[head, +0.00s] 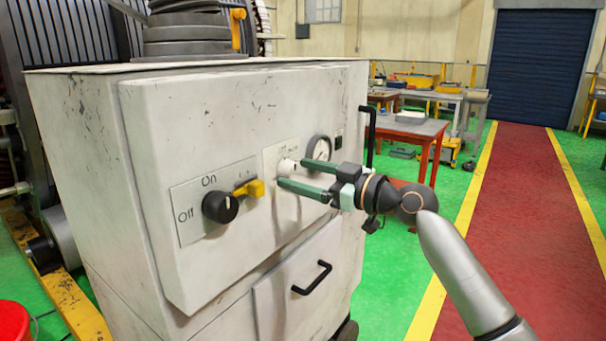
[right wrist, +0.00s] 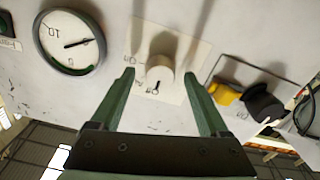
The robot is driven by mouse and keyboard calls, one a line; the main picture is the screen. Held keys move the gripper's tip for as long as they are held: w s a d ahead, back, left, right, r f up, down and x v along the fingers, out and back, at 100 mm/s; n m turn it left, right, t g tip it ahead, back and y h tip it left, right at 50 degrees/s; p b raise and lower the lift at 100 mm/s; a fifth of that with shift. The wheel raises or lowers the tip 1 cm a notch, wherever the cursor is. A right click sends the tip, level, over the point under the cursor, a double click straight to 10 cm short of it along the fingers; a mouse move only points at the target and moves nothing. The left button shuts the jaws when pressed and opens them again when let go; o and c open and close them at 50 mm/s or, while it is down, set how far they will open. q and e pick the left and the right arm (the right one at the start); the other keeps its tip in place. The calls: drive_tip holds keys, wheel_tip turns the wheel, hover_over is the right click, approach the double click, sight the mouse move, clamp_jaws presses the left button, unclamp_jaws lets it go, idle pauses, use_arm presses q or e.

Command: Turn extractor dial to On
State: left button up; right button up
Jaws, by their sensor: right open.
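A small off-white dial (head: 287,167) sits on a pale label plate on the front of a scuffed white cabinet (head: 150,120). In the right wrist view the dial (right wrist: 160,70) stands between my right fingertips, with a dark mark on its rim by small lettering too small to read surely. My right gripper (head: 293,173) is open, its green fingers either side of the dial; contact cannot be told. A black knob (head: 220,207) on a plate marked On and Off is further left, its white line pointing up right. Which one is the extractor dial is unclear. My left gripper is out of view.
A yellow lever (head: 250,189) sits right of the black knob. A round gauge (head: 319,149) is just beyond my right fingers. A black drawer handle (head: 312,278) is below, a vertical black handle (head: 371,135) at the cabinet's right edge. Open floor lies to the right.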

drive_tip(key=shift+c, duration=0.4)
clamp_jaws()
drive_tip(key=shift+m, duration=0.4)
drive_tip(key=m+p, duration=0.3)
drive_tip(key=m, duration=0.2)
drive_tip(key=shift+r+m+p, duration=0.1)
drive_tip(key=shift+m+p, duration=0.2)
drive_tip(key=shift+p, duration=0.1)
drive_tip(key=m+p, duration=0.3)
drive_tip(key=m, duration=0.2)
drive_tip(key=m+p, duration=0.1)
drive_tip(key=m, duration=0.2)
drive_tip(key=shift+s+p, duration=0.1)
drive_tip(key=shift+p, duration=0.3)
drive_tip(key=shift+m+p, duration=0.3)
drive_tip(key=shift+m, duration=1.6)
